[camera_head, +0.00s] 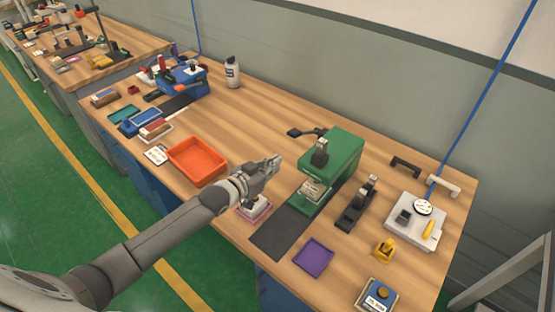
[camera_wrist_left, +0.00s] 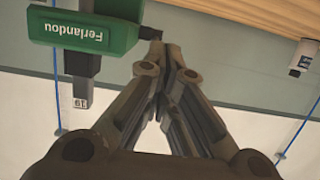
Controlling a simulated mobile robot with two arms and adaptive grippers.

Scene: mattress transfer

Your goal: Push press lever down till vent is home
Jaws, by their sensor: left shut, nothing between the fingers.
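The green press (camera_head: 345,155) stands on the wooden bench, and its green body marked "Ferlandou" shows upside down in the left wrist view (camera_wrist_left: 85,30). Its dark press lever (camera_head: 306,132) sticks out to the left from the press top. A pale part (camera_head: 312,189) sits at the press's lower front; I cannot tell whether it is the vent or how deep it sits. My left gripper (camera_head: 277,160) is shut and empty, left of the press and in front of the lever. In the left wrist view its fingertips (camera_wrist_left: 165,45) are close to a dark lever end (camera_wrist_left: 150,33); contact is unclear.
An orange tray (camera_head: 197,160) lies left of my left arm. A dark mat (camera_head: 283,232) and a purple tray (camera_head: 314,258) lie in front of the press. A black tool (camera_head: 356,205) stands right of it.

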